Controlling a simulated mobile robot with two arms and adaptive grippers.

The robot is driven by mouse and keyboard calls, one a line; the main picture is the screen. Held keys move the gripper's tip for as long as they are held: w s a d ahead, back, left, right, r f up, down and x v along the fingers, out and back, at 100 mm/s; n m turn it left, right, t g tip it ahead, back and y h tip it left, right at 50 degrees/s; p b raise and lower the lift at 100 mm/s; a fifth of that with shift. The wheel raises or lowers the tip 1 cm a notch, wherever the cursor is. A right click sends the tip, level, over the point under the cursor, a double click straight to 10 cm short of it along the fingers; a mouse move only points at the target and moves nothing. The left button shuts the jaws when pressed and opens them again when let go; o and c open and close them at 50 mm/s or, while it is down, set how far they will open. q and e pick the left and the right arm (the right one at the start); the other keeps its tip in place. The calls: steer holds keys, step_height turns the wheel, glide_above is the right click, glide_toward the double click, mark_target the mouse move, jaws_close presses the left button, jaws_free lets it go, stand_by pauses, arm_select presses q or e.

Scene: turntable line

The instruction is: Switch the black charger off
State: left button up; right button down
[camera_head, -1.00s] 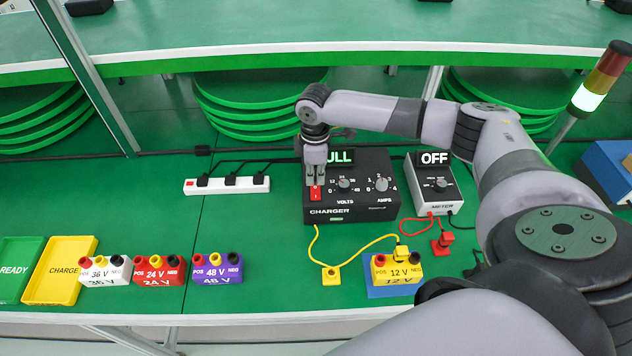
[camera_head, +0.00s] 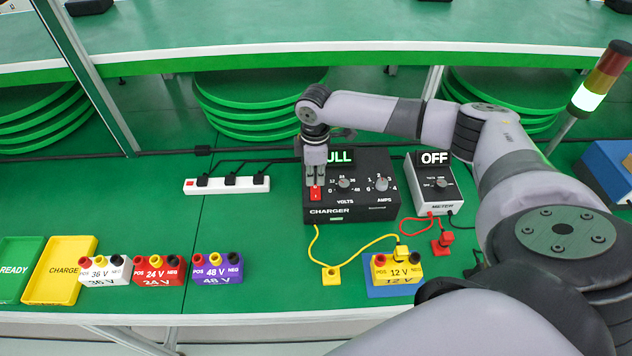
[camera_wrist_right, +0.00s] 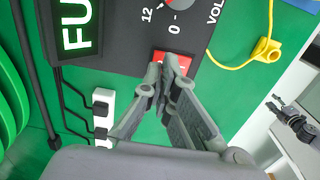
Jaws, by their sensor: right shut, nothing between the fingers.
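The black charger (camera_head: 350,207) stands on the green table, with VOLTS and AMPS dials and a lit display partly hidden by my right gripper; "ULL" shows in the head view. Its red switch (camera_head: 316,193) is at the left of the front face, and it also shows in the right wrist view (camera_wrist_right: 184,66). My right gripper (camera_head: 316,183) is shut and empty, pointing down with its fingertips at the red switch. The fingertips cover part of the switch, and I cannot tell whether they press it. My left gripper is not in view.
A grey meter (camera_head: 437,190) reading OFF stands right of the charger. A yellow 12 V battery (camera_head: 396,269) sits on a blue mat in front, with yellow and red leads nearby. A white power strip (camera_head: 227,185) lies left. Several batteries and the trays (camera_head: 60,270) are at front left.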

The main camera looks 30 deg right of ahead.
mark_target(315, 187)
steer(key=shift+f+b, duration=0.3)
steer(key=shift+f, duration=0.7)
stand_by(0.3)
step_height(315, 187, up, 7)
steer(key=p, duration=0.8)
stand_by(0.5)
